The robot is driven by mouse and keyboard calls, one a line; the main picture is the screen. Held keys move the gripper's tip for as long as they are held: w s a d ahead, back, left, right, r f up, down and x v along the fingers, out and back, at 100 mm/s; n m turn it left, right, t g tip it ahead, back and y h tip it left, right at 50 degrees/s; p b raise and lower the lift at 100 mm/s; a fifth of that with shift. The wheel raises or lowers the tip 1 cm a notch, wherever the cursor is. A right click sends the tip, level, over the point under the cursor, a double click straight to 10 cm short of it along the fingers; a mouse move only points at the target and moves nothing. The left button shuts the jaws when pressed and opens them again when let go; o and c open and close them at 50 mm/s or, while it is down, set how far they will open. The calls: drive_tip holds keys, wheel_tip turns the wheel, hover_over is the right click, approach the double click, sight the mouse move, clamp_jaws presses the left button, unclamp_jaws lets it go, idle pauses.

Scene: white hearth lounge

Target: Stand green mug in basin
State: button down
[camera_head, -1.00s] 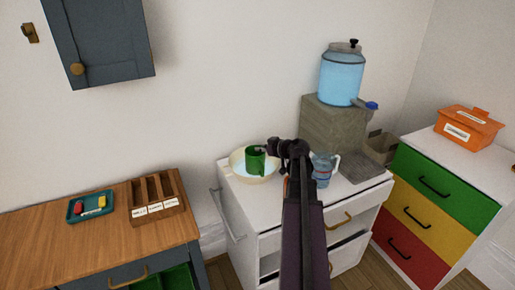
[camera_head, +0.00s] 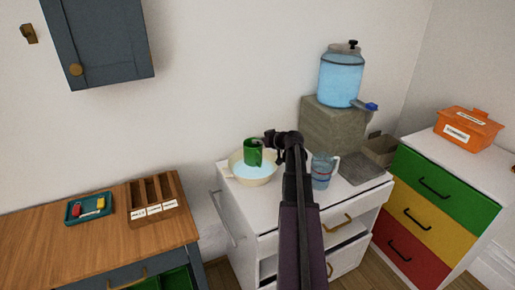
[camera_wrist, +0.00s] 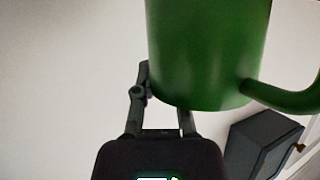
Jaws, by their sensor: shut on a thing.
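The green mug (camera_head: 253,152) is upright in my gripper (camera_head: 268,145), over the back of the cream basin (camera_head: 262,182). The basin stands on the white cabinet top and holds light blue water. The mug's base seems to be a little above the water, but the exact gap is hard to tell. In the wrist view the green mug (camera_wrist: 205,55) fills the top, with its handle to the right. My gripper (camera_wrist: 160,120) is shut on it; the fingertips are partly hidden behind the mug.
A clear measuring jug (camera_head: 322,172) stands just right of my arm. Behind it are a stone block (camera_head: 333,125) with a blue water dispenser (camera_head: 341,77) and a grey tray (camera_head: 362,168). A wooden desk (camera_head: 90,235) is at the left, a coloured drawer unit (camera_head: 425,205) at the right.

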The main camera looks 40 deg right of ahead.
drive_tip(key=shift+w+d+f+b, duration=0.1)
drive_tip(key=shift+w+f+b, duration=0.05)
drive_tip(key=shift+f+b, duration=0.75)
drive_tip(key=shift+w+d+f+b, duration=0.1)
drive_tip(key=shift+w+f+b, duration=0.05)
drive_tip(key=shift+f+b, duration=0.75)
drive_tip(key=shift+f+b, duration=0.3)
drive_tip(key=shift+s+f+b, duration=0.15)
drive_tip(key=shift+f+b, duration=0.05)
drive_tip(key=shift+b, duration=0.15)
drive_tip(key=shift+a, duration=0.1)
drive_tip(key=c, duration=0.7)
unclamp_jaws()
drive_tip(key=shift+a+r, duration=0.1)
drive_tip(key=shift+r, duration=0.05)
